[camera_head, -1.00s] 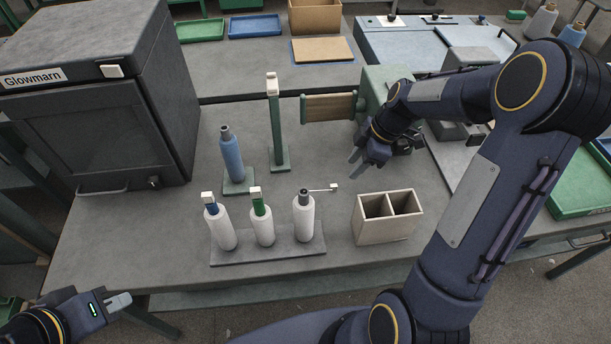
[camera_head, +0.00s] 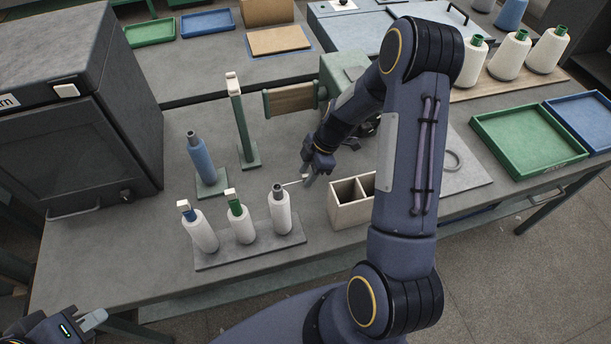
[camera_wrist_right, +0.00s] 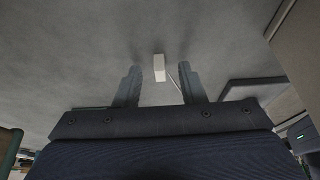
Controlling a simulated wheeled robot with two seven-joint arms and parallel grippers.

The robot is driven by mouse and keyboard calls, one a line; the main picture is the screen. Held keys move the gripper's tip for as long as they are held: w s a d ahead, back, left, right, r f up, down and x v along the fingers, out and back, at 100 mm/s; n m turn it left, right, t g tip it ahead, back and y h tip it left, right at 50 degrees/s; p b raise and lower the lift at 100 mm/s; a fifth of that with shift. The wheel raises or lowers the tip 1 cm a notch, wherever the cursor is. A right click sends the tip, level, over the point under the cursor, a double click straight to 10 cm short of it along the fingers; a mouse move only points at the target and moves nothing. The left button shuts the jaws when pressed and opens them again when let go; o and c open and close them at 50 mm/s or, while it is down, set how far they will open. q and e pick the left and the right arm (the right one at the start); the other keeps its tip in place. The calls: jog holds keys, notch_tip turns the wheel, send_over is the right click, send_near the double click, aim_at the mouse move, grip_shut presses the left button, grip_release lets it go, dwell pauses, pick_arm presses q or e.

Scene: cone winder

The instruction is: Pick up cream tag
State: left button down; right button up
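A small cream tag (camera_wrist_right: 159,67) lies on the grey table in the right wrist view, with a thin pale string running from it. In the head view the string (camera_head: 290,183) leads from the rightmost white cone (camera_head: 280,212) on the rack, and the tag is mostly hidden by my right gripper (camera_head: 309,178). In the right wrist view the right gripper (camera_wrist_right: 160,86) is open, its fingers on either side of the tag's line, with the tag just beyond the tips and apart from them. My left gripper (camera_head: 94,320) is at the lower left corner, far from the tag.
A two-compartment box (camera_head: 347,212) stands just right of the right gripper. The grey cone rack (camera_head: 250,252) is to the left, with a green post (camera_head: 243,125) and blue cone (camera_head: 200,158) behind. A dark cabinet (camera_head: 80,140) stands at left.

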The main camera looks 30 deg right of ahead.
grip_shut()
dwell(0.3)
jog(key=shift+r, duration=0.55)
jog(key=r, duration=0.2)
jog(key=shift+s+r+b, duration=0.25)
jog(key=shift+r+b, duration=0.05)
jog(key=shift+r, duration=0.05)
jog(key=s+a+r, duration=0.4)
jog(key=s+r, duration=0.8)
jog(key=s, duration=0.1)
jog(key=shift+a+r+b, duration=0.15)
jog(key=shift+b, duration=0.25)
